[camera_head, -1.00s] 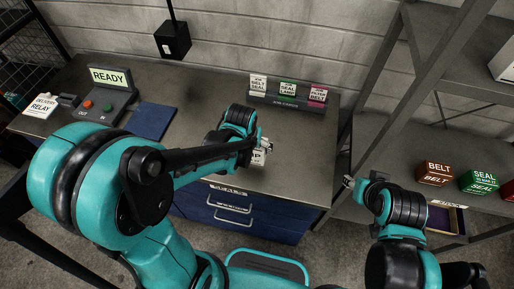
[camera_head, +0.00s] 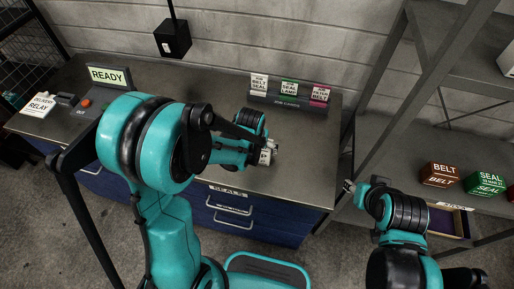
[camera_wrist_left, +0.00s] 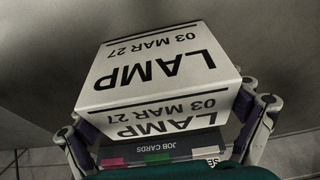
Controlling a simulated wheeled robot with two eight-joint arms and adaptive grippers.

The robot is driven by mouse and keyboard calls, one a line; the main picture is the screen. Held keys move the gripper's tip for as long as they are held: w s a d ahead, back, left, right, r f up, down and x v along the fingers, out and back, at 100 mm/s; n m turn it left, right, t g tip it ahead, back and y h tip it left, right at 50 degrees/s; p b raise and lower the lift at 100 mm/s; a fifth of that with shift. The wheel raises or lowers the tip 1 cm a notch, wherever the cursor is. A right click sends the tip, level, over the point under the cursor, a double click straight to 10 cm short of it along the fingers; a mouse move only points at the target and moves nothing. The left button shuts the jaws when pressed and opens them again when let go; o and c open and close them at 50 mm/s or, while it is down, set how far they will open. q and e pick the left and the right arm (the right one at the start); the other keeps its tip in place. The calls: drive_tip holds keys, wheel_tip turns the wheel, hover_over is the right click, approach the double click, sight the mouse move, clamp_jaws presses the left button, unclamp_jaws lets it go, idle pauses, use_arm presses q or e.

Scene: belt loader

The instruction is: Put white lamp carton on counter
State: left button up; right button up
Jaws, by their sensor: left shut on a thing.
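The white lamp carton (camera_wrist_left: 155,65), printed "LAMP 03 MAR 27", is between the fingers of my left gripper (camera_wrist_left: 170,110) in the left wrist view. In the head view a small part of the carton (camera_head: 265,157) shows at my left gripper (camera_head: 271,150), over the front middle of the grey counter (camera_head: 305,165). The arm hides most of it there. I cannot tell whether the carton touches the counter. My right gripper (camera_head: 349,187) is right of the counter's front corner, with no carton at it; its fingers are too small to read.
A job card rack (camera_head: 288,100) stands at the counter's back right. A READY panel (camera_head: 109,77) and a delivery relay card (camera_head: 40,105) are at the left. A shelf at the right holds a brown BELT box (camera_head: 439,175) and green SEAL box (camera_head: 485,184).

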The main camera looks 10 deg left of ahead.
use_arm(q)
drive_tip(key=o, duration=0.9)
drive_tip(key=shift+f, duration=0.1)
drive_tip(key=shift+r+p, duration=0.35)
drive_tip(key=shift+r, duration=0.05)
drive_tip(key=p+v, duration=0.3)
drive_tip(key=v, duration=0.8)
drive_tip(key=shift+s+r+p, duration=0.15)
drive_tip(key=shift+r+p, duration=0.05)
drive_tip(key=shift+p, duration=0.1)
drive_tip(key=s+a+r+t, duration=0.3)
drive_tip(key=s+r, duration=0.5)
drive_tip(key=s, duration=0.4)
drive_tip(key=shift+a+r+t, duration=0.2)
drive_tip(key=shift+a+t, duration=0.2)
drive_tip(key=shift+a, duration=0.1)
drive_tip(key=shift+w, duration=0.1)
